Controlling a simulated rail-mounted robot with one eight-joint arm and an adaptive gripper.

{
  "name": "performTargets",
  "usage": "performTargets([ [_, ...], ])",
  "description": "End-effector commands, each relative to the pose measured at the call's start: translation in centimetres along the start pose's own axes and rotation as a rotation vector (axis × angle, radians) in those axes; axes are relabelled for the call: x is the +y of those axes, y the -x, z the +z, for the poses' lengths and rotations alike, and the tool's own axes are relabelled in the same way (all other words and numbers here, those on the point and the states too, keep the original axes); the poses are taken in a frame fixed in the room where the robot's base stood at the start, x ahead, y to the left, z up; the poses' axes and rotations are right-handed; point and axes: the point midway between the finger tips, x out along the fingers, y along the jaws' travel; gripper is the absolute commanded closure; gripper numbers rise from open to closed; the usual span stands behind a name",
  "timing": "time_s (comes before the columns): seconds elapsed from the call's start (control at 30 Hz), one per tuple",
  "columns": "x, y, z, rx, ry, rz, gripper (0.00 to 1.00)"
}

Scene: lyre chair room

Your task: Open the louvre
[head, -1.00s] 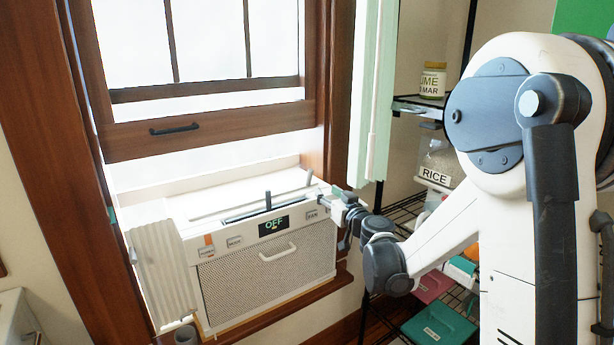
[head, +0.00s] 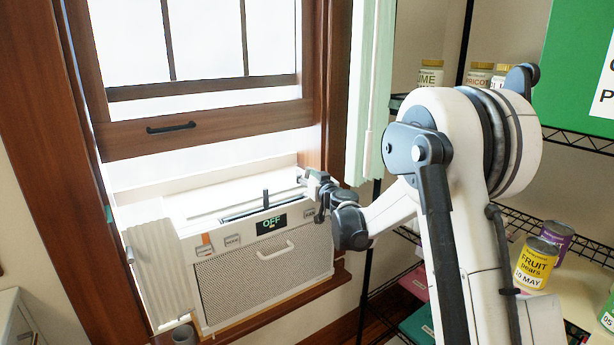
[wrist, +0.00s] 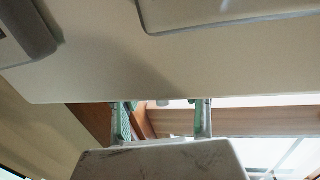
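The window air conditioner (head: 262,285) is a white box with a grille front, a pale handle and a display reading OFF. The louvre (head: 235,216) is a narrow dark slot along its top edge, with a black upright tab (head: 265,199) in it. My gripper (head: 308,183) is at the right end of the unit's top, to the right of the tab and apart from it. In the wrist view its two green-padded fingers (wrist: 163,118) are spread apart with nothing visible held between them. A pale surface fills much of that view; I cannot tell which part it is.
A wooden window sash (head: 215,125) with a black handle is above the unit. A pale pleated panel (head: 160,270) is at its left. Wire shelves with jars and a fruit can (head: 534,263) stand at the right, behind my arm.

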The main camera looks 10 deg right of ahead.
Motion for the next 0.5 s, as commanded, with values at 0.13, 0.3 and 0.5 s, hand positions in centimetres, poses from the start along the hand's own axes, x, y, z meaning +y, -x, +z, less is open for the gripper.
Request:
performTargets([
  [0.13, -0.01, -0.23, 0.0, 0.0, 0.0, 0.0, 0.67],
  [0.3, -0.02, -0.21, 0.0, 0.0, 0.0, 0.0, 0.68],
  [0.5, -0.02, -0.2, -0.01, 0.0, 0.0, 0.0, 0.95],
])
